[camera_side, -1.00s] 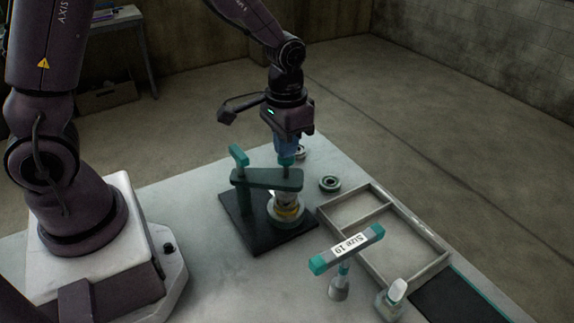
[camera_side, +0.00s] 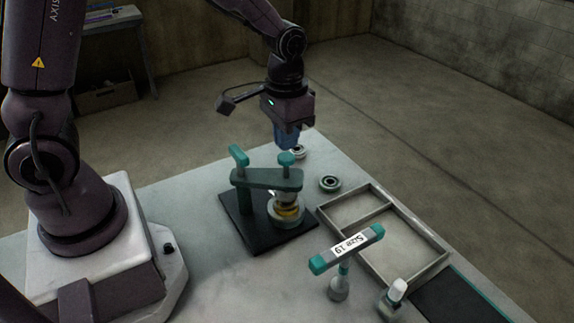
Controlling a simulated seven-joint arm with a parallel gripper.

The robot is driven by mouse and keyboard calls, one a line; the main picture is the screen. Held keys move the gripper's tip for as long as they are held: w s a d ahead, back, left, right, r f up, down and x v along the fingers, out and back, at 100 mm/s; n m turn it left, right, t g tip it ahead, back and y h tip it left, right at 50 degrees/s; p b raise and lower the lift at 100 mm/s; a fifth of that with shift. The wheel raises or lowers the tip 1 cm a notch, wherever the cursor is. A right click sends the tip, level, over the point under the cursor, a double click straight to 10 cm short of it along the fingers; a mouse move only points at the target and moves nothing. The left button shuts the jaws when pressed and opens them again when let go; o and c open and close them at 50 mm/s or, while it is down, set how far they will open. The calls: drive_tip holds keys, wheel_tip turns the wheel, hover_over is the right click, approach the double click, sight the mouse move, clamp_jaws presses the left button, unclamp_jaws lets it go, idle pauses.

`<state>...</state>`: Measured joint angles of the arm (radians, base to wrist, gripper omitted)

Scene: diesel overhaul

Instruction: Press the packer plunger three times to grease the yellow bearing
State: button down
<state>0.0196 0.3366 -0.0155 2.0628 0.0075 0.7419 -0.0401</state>
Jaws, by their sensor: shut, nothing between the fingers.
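The bearing packer stands on a black base (camera_side: 240,231) in the middle of the table. Its green-grey arm (camera_side: 267,179) reaches over the yellow bearing (camera_side: 287,211), which sits in a round grey cup. The teal-topped plunger (camera_side: 286,158) stands up through the arm above the bearing, and its shaft shows below the knob. A second teal handle (camera_side: 238,155) rises at the packer's left end. My gripper (camera_side: 287,145) is shut and empty. Its blue fingers point down just above and behind the plunger knob; a small gap or slight overlap cannot be told.
Two loose bearings lie behind right, one near the tray (camera_side: 329,183) and one (camera_side: 298,152) beside my gripper. An empty divided tray (camera_side: 412,221) is at right. A "Size 19" T-handled tool (camera_side: 346,248), a white-capped bottle (camera_side: 393,297) and a dark mat (camera_side: 460,298) are in front.

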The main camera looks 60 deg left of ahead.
sight(286, 156)
drive_tip(key=shift+f, duration=1.9)
drive_tip(key=shift+r, duration=1.9)
drive_tip(key=shift+f, duration=0.1)
drive_tip(key=shift+f, duration=1.85)
drive_tip(key=shift+r, duration=1.95)
drive_tip(key=shift+r, duration=0.1)
